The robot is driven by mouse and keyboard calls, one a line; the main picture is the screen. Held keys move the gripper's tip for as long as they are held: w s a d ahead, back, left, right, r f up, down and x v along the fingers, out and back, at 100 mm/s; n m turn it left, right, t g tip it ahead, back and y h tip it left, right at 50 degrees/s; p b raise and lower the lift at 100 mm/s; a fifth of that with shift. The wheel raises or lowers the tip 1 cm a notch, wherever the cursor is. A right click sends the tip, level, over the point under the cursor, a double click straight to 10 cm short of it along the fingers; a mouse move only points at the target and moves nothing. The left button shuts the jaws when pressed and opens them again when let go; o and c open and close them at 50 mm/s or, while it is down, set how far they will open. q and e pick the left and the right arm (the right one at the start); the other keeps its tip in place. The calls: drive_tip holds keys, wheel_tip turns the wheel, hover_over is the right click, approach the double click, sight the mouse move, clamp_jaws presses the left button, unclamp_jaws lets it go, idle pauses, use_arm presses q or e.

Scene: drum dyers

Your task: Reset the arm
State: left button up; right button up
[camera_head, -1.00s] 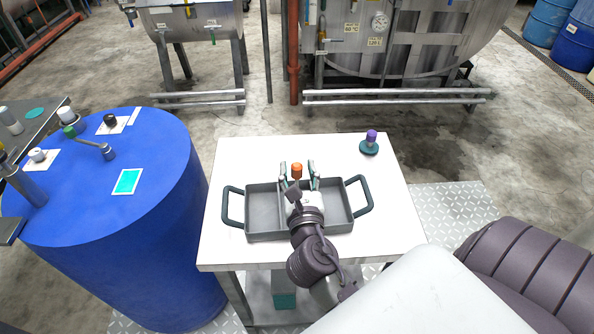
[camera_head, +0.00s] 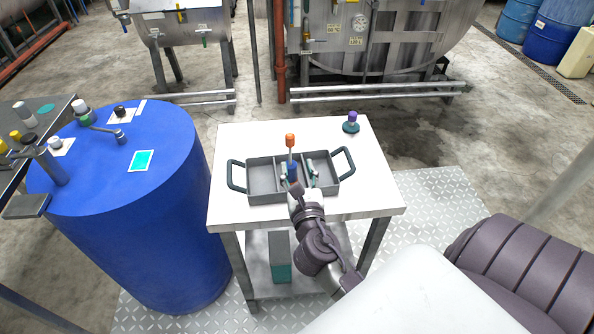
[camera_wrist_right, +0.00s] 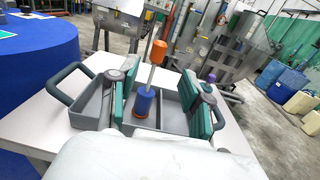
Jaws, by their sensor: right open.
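My right gripper (camera_head: 300,172) is open, its teal-padded fingers spread above the near part of a grey tray (camera_head: 262,188). In the right wrist view the right gripper (camera_wrist_right: 160,75) has a tool with an orange top (camera_wrist_right: 158,52), thin pale shaft and blue base (camera_wrist_right: 144,101) in its gap. The tool stands upright in the tray's middle part; its orange top (camera_head: 290,140) also shows in the head view. The fingers appear apart from it. My wrist hides the tray's near edge. My left gripper is not in view.
The tray sits on a white cart (camera_head: 375,195). A purple-topped item on a teal base (camera_head: 351,127) stands at its back right corner. A big blue drum (camera_head: 150,190) stands left of the cart. Steel vats (camera_head: 385,40) stand behind. The cart's right side is clear.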

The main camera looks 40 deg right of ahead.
drive_tip(key=s+a+f+m+g+y, duration=0.25)
drive_tip(key=s+f+m+g, duration=0.6)
drive_tip(key=m, duration=0.95)
drive_tip(key=s+a+f+m+g+y, duration=0.2)
drive_tip(key=s+a+m+y, duration=0.1)
drive_tip(key=s+a+m, duration=0.3)
drive_tip(key=s+a+f+m+g+y, duration=0.25)
drive_tip(key=s+m, duration=0.25)
drive_tip(key=s, duration=0.3)
wheel_tip(320, 180, down, 25)
drive_tip(key=s+d+f+g, duration=0.2)
drive_tip(key=s+f, duration=1.4)
drive_tip(key=shift+s+f+n, duration=0.15)
drive_tip(key=shift+f+n, duration=0.1)
drive_tip(key=shift+n, duration=0.15)
